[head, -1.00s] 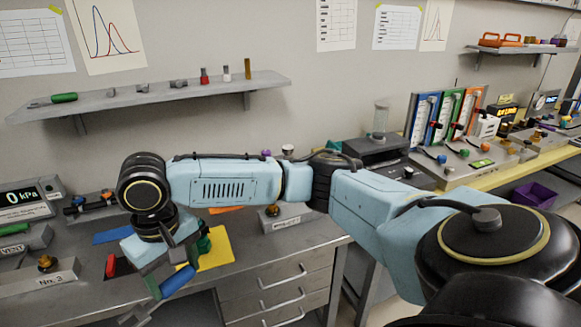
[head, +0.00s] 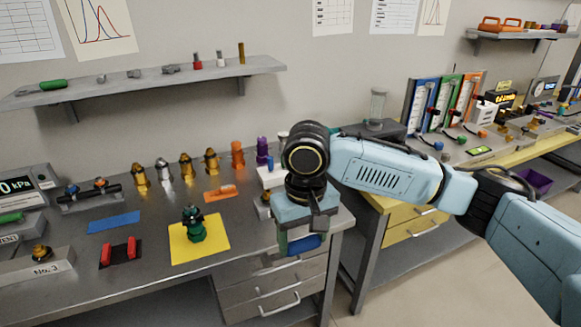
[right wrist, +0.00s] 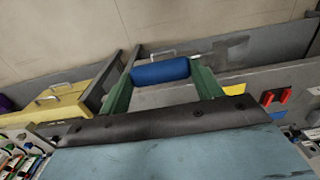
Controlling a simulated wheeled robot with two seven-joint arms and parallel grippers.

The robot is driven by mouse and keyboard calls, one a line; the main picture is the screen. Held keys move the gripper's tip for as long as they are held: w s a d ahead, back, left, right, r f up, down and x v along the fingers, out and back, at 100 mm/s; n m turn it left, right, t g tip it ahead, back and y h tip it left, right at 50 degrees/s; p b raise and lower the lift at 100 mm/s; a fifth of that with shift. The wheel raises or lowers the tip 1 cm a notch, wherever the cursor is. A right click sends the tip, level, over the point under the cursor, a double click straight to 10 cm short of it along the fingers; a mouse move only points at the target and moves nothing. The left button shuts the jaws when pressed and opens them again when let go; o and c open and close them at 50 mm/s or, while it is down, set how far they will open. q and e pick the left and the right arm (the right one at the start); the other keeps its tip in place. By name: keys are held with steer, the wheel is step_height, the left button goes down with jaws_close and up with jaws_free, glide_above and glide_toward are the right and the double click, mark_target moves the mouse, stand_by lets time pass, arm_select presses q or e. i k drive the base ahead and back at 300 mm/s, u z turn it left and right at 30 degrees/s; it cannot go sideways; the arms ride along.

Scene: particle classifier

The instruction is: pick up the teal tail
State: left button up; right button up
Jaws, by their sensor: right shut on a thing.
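A dark green fitting (head: 195,232) with a darker teal top (head: 191,213) stands upright on the yellow mat (head: 219,246) in the head view. I cannot tell for sure which part is the teal tail. My right gripper (head: 303,242) is to the right of the mat, past the bench's right corner. It is shut on a blue cylinder (right wrist: 160,71), which lies across between its two green fingers in the right wrist view. The cylinder also shows in the head view (head: 306,243). My left gripper is not in view.
The grey bench (head: 150,270) also holds a blue mat (head: 114,222), a red-pronged holder (head: 120,252), an orange tool (head: 221,193) and several brass fittings (head: 186,167) along the back. A yellow-topped bench (head: 390,205) stands to the right.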

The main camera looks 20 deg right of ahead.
mark_target(196, 232)
steer(key=i, duration=1)
